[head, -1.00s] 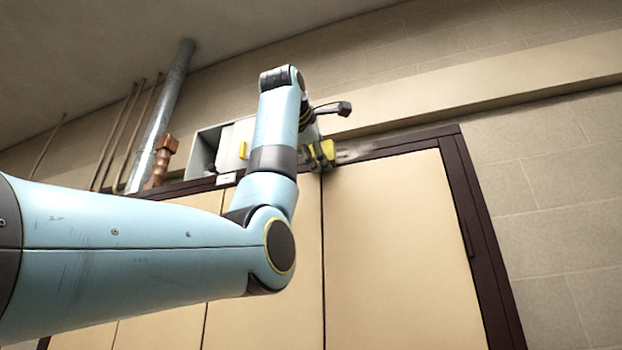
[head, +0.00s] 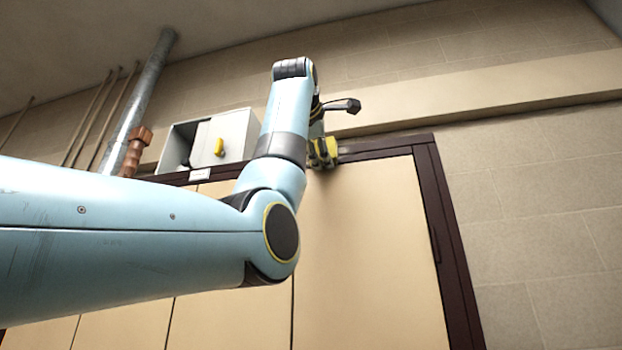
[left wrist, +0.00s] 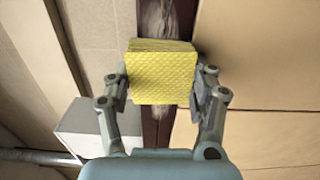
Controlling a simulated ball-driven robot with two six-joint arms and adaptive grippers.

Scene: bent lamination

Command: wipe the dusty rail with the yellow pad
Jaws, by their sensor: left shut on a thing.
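The yellow pad (left wrist: 162,76) is a square textured block in the left wrist view. My left gripper (left wrist: 160,84) is shut on it, one finger on each side. In the head view the left gripper (head: 322,152) is at the dark top rail (head: 375,151) of the cabinet, and the pad lies in front of part of the rail. The rail is dark brown, with pale greyish dust (left wrist: 155,18) on it just beyond the pad in the left wrist view. I cannot tell whether the pad touches the rail. My right gripper is not in view.
A grey box (head: 237,130) with a yellow handle stands above the cabinet, left of the gripper. A copper-coloured fitting (head: 136,150) and a metal pipe (head: 145,90) are farther left. Tan cabinet doors (head: 370,245) hang below the rail. Bare block wall (head: 530,190) lies right.

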